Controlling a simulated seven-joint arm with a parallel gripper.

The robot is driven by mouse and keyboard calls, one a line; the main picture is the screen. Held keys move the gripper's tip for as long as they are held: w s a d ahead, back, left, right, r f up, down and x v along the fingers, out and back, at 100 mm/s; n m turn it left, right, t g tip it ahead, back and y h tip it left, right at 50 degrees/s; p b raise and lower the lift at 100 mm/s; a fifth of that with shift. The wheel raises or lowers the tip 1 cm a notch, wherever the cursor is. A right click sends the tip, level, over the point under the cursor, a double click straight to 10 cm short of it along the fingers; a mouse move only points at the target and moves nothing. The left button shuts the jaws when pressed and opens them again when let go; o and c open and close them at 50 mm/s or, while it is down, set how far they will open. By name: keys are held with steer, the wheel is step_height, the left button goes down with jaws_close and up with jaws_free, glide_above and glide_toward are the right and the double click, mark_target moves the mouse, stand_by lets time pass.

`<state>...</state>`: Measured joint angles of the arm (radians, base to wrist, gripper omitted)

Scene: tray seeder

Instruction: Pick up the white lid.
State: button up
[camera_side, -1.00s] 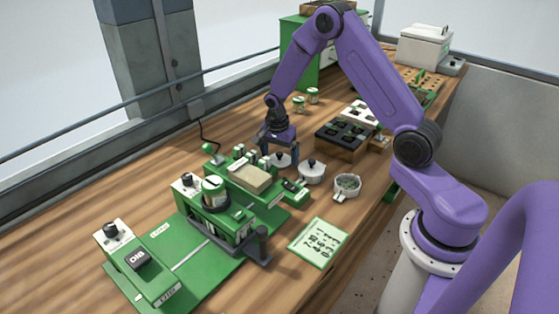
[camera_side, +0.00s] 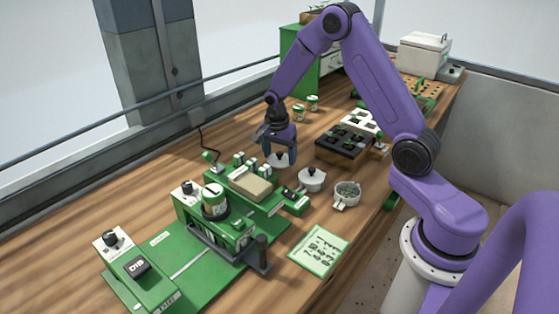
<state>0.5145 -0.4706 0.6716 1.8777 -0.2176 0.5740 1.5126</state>
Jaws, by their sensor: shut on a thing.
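My gripper (camera_side: 279,158) points down over the middle of the bench, behind the green seeder. Its fingers are shut on a small white lid (camera_side: 281,162) with a dark knob, which sits between them. The fingers partly cover the lid, and I cannot tell how far it is above the bench. A similar white lidded pot (camera_side: 312,182) with a dark knob stands just right of my gripper, apart from it.
The green seeder (camera_side: 208,240) with its tan block (camera_side: 250,183) is in front. A white cup of green bits (camera_side: 346,194) stands to the right. A black cell tray (camera_side: 343,147) and small green-white tins (camera_side: 299,112) are behind. A green card (camera_side: 319,250) lies in front.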

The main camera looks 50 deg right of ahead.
steer(key=s+a+r, duration=0.3)
steer(key=s+r, duration=0.7)
steer(key=s, duration=0.4)
steer(key=shift+s+d+f, duration=1.65)
steer(key=shift+s+d, duration=0.8)
steer(key=shift+s, duration=1.9)
steer(key=shift+n, duration=0.4)
steer(key=shift+f, duration=3.15)
steer(key=shift+f, duration=0.15)
steer(key=o, duration=1)
